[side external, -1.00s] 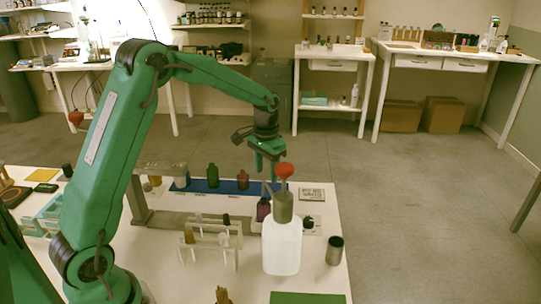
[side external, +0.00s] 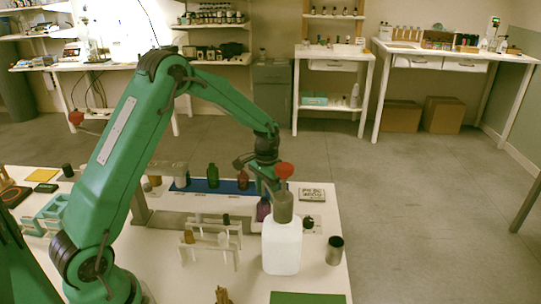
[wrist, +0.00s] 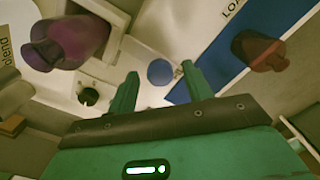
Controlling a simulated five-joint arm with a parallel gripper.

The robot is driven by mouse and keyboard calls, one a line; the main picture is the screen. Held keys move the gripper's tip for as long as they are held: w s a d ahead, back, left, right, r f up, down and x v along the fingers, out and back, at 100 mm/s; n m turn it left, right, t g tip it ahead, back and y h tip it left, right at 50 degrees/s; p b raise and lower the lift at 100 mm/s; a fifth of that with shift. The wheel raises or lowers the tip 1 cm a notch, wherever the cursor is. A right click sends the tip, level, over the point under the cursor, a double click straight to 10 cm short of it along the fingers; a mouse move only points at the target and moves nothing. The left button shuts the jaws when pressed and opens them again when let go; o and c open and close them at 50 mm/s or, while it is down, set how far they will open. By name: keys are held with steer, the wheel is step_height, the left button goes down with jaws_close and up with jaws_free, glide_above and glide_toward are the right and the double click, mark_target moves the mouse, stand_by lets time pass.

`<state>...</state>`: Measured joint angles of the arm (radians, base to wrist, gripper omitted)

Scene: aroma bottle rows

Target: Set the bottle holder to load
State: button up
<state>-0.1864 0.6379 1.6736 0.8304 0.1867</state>
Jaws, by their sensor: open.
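A dark purple bottle (side external: 263,209) stands behind the white jug in the side view. It also shows in the wrist view (wrist: 72,42), on a pale fixture beside a "blend" label (wrist: 5,50). I cannot make out the bottle holder's outline for certain.
A green bottle (side external: 213,175) and a reddish-brown bottle (side external: 243,181) stand along the blue strip. A vial rack (side external: 212,241) is at front left, and a dark metal cup (side external: 334,250) at right.

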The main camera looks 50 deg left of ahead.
jaws_close()
steer(key=s+a, duration=0.7)
steer(key=a, duration=0.1)
steer(key=shift+s, duration=0.4)
jaws_free()
steer(key=shift+d, duration=0.1)
